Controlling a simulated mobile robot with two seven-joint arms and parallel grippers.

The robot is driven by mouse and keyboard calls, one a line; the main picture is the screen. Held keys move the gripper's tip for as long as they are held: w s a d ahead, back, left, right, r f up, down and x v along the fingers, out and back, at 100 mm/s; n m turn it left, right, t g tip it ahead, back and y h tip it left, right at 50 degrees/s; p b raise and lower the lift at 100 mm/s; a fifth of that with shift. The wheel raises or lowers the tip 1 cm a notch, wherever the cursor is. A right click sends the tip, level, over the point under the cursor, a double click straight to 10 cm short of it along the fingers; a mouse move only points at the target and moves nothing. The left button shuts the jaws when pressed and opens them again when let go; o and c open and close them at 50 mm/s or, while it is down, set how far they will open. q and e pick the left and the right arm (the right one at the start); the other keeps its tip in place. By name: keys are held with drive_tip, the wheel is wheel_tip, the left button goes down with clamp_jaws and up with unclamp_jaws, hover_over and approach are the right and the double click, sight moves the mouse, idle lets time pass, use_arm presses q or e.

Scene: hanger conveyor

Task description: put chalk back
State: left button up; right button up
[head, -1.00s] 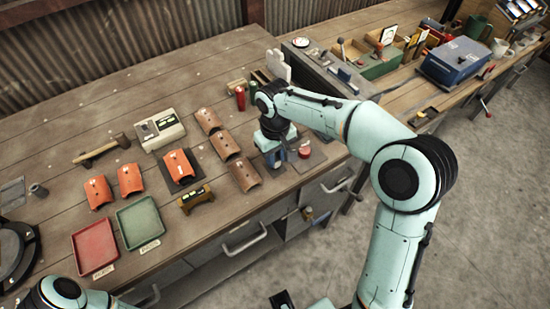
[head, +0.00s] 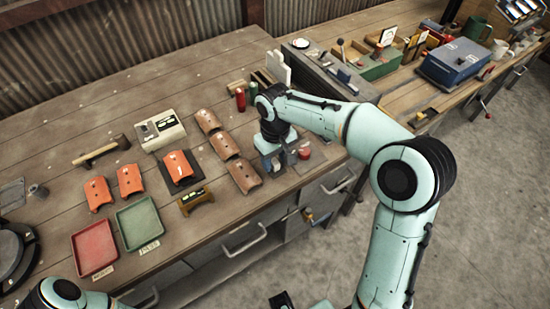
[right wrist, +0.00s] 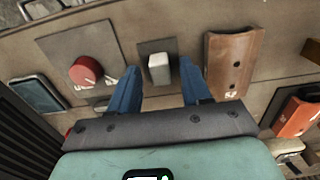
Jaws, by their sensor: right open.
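A small pale block (right wrist: 159,68), which looks like the chalk, stands on a dark square pad (right wrist: 151,48) in the right wrist view. My right gripper (right wrist: 159,72) is open, with one blue finger at each side of the block in the picture; I see no contact. In the head view my right gripper (head: 272,162) is low over the front of the bench and hides the block. Part of my left arm shows at the bottom left, but its gripper is out of view.
A red round piece (right wrist: 86,70) sits on a pad left of the block in the wrist view. A brown curved tile (right wrist: 233,60) lies to its right. In the head view are red (head: 94,246) and green (head: 139,223) trays, and a red cylinder (head: 240,99) behind the gripper.

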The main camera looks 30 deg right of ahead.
sight(275, 163)
use_arm(q)
drive_tip(key=shift+w+r+p, duration=0.3)
drive_tip(key=shift+r+p, duration=0.2)
drive_tip(key=shift+r, duration=0.1)
drive_tip(key=shift+w+r+p, duration=0.3)
drive_tip(key=shift+r+p, duration=0.15)
drive_tip(key=shift+r, duration=0.15)
use_arm(e)
wheel_tip(275, 163, up, 12)
drive_tip(key=shift+f, duration=0.15)
